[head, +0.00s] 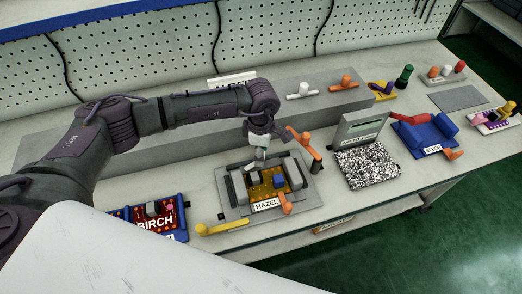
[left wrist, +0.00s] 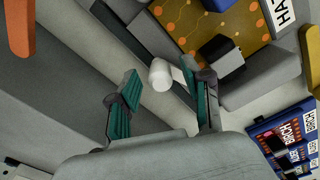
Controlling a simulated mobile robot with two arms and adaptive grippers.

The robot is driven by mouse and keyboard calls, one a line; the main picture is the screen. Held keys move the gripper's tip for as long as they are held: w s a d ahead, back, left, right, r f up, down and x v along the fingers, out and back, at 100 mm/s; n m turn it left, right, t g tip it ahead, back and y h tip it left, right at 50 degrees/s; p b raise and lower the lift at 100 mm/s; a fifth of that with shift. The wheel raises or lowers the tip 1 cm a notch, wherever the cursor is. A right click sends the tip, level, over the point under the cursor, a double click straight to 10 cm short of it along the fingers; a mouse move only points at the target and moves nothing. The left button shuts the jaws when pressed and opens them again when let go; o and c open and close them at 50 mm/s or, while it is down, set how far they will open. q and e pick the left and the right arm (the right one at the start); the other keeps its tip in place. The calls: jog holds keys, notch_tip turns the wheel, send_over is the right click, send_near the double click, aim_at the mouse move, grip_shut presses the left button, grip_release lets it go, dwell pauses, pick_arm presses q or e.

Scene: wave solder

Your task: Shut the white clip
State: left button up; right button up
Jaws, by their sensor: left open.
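My left gripper (head: 260,158) points down over the back edge of the HAZEL fixture (head: 236,212) in the head view. In the left wrist view its green-padded fingers (left wrist: 162,88) are apart, one on each side of the white clip's round knob (left wrist: 159,75). The clip's short white arm runs right from the knob, partly behind the right finger. Whether a finger touches it I cannot tell. In the head view the gripper largely hides this clip. An orange-gold board (head: 262,190) with a dark block lies in the fixture. My right gripper is not in view.
An orange lever (head: 304,144) stands close right of the gripper. Another orange clip (head: 285,204) and a yellow one (head: 222,228) are at the fixture's front. A white handle (head: 303,89) lies on the rear ledge. The BIRCH unit (head: 178,206) is to the left.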

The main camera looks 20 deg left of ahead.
pick_arm(q)
grip_shut()
jog(key=n, duration=0.1)
jog(key=n+b, duration=0.1)
jog(key=a+n+b, duration=0.1)
jog(key=shift+w, duration=0.25)
jog(key=n+b, duration=0.1)
jog(key=n, duration=0.1)
jog(key=a+n, duration=0.1)
jog(key=n, duration=0.1)
jog(key=shift+w+b, duration=0.1)
jog(key=shift+b, duration=0.3)
jog(key=n, duration=0.1)
jog(key=a+n+b, duration=0.1)
jog(key=n, duration=0.1)
jog(key=shift+n, duration=0.3)
jog(key=shift+s+a+r+n+b, duration=0.15)
jog(key=shift+a+n+b, duration=0.1)
jog(key=shift+n, duration=0.6)
jog(key=shift+s+a+f+n+b, duration=0.15)
jog(key=shift+a+n+b, duration=0.1)
jog(key=shift+n, duration=0.6)
jog(key=shift+r, duration=0.1)
